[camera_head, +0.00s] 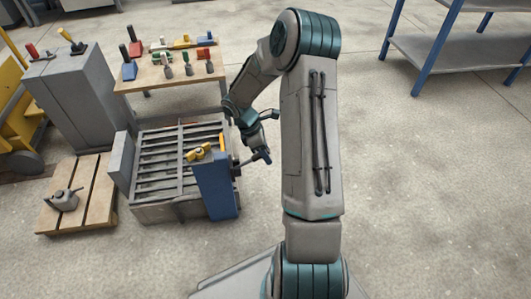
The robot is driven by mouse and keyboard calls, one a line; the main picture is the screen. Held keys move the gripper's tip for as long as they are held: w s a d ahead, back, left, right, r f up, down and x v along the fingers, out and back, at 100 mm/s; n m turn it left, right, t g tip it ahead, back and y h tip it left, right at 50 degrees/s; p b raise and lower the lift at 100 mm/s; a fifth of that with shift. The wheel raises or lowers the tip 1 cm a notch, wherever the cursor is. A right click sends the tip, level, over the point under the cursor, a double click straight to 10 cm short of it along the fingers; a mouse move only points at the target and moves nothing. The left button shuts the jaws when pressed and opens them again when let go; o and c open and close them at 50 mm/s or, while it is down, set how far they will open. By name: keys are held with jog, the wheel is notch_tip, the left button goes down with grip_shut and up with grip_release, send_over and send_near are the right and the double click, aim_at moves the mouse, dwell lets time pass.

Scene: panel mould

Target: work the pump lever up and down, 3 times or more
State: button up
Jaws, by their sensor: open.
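A blue pump-like cabinet (215,187) stands at the right end of a slatted grey mould frame. A dark bar, which looks like the pump lever (247,161), sticks out from its upper right side, slanting slightly up to the right. My gripper (263,153) hangs down at the lever's outer end, right of the cabinet. The jaws are open, but they are small and dark here. I cannot tell whether they surround the lever, touch it or stay apart from it. My wrist is above and slightly left of the lever's end.
A tool table (150,82) stands behind, a grey cabinet (85,105) and a pallet (97,185) at left. A shelf (450,58) stands far right. The right floor is clear.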

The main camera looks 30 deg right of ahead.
grip_shut()
